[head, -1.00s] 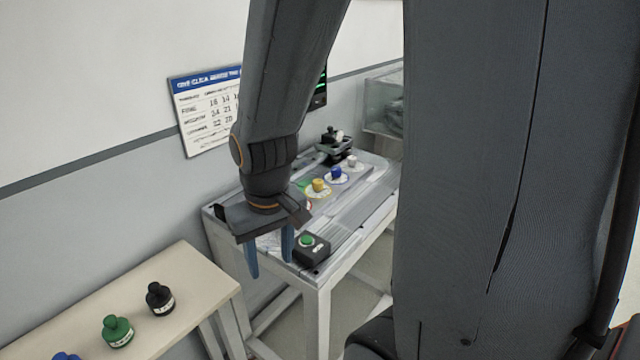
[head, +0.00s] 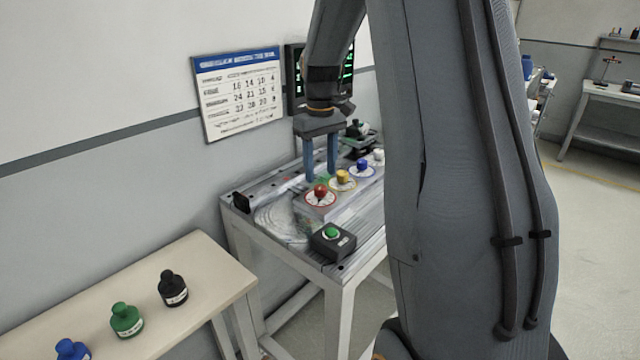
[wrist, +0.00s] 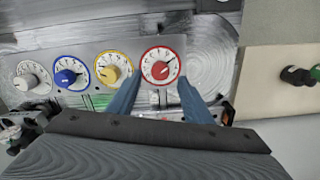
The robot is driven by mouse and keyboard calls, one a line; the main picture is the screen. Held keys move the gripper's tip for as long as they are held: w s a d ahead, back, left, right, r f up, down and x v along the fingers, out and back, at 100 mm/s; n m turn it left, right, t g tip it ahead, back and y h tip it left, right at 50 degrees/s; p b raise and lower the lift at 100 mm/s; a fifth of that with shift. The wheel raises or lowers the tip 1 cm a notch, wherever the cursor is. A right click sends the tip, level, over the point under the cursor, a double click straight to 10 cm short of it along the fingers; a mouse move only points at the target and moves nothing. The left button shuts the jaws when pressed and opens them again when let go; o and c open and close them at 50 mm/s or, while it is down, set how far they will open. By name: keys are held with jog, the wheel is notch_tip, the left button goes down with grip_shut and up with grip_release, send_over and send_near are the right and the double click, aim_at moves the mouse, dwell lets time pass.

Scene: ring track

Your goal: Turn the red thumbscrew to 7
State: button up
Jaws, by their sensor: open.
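The red thumbscrew (head: 321,191) sits on a round white dial with a red rim, at the near left end of a row of dials on the metal bench. In the wrist view the red thumbscrew (wrist: 160,70) shows from above with its pointer toward the upper right; the dial numbers are too small to read. My gripper (head: 321,178) is open and points down, over or behind the row in the head view. In the wrist view its blue fingers (wrist: 157,95) are apart, with the red dial between and beyond their tips. It holds nothing.
Yellow (head: 343,177), blue (head: 363,165) and white (head: 379,155) knobs continue the row. A black box with a green button (head: 332,233) stands in front. A wall chart (head: 238,92) hangs behind. A side table (head: 215,277) at left holds black, green and blue bottles.

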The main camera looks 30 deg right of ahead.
aim_at(320, 187)
jog(key=shift+f+p, duration=0.35)
jog(key=shift+f, duration=2.15)
jog(key=c, duration=1.1)
jog(key=shift+o, duration=0.2)
jog(key=shift+m, duration=0.3)
jog(key=shift+r+m+p, duration=0.1)
jog(key=shift+m+p, duration=0.75)
jog(key=shift+m, duration=1.75)
jog(key=o, duration=1.1)
jog(key=shift+c, duration=0.2)
